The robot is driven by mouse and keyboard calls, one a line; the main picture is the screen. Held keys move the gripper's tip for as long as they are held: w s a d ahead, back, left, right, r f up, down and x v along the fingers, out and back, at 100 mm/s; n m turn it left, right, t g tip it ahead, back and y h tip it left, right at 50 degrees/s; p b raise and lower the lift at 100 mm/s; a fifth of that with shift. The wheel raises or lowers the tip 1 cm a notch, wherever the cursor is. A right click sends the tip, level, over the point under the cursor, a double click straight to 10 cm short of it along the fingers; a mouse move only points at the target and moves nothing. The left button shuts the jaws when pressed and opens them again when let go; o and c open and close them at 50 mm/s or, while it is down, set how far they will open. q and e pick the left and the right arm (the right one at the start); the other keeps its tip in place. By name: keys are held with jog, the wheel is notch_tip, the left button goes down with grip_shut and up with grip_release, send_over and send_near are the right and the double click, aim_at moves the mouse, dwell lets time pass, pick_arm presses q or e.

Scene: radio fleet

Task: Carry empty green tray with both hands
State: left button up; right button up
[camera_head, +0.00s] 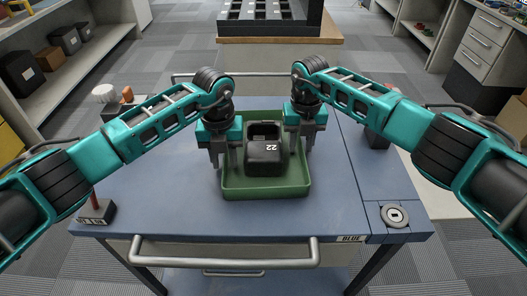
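The green tray (266,191) stands on the blue tabletop in the head view. It is not empty: a black block-shaped device (266,158) marked "22" sits inside, with a hollow black part behind it. My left gripper (220,164) points down at the tray's left rim. My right gripper (304,150) points down at the right rim. Both grippers hide parts of the side walls, and I cannot tell whether their fingers are closed on the rims.
The blue table (180,205) has free room on both sides of the tray. A small black stand (95,212) sits at its front left, a round fitting (395,215) at front right. A metal handle (225,250) runs along the front. A black slotted rack (268,18) stands beyond.

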pick_arm(q)
jog(key=shift+c, duration=0.3)
pick_arm(e)
jog(key=shift+f, duration=0.1)
jog(key=shift+c, duration=0.3)
pick_arm(q)
grip_shut()
pick_arm(e)
grip_shut()
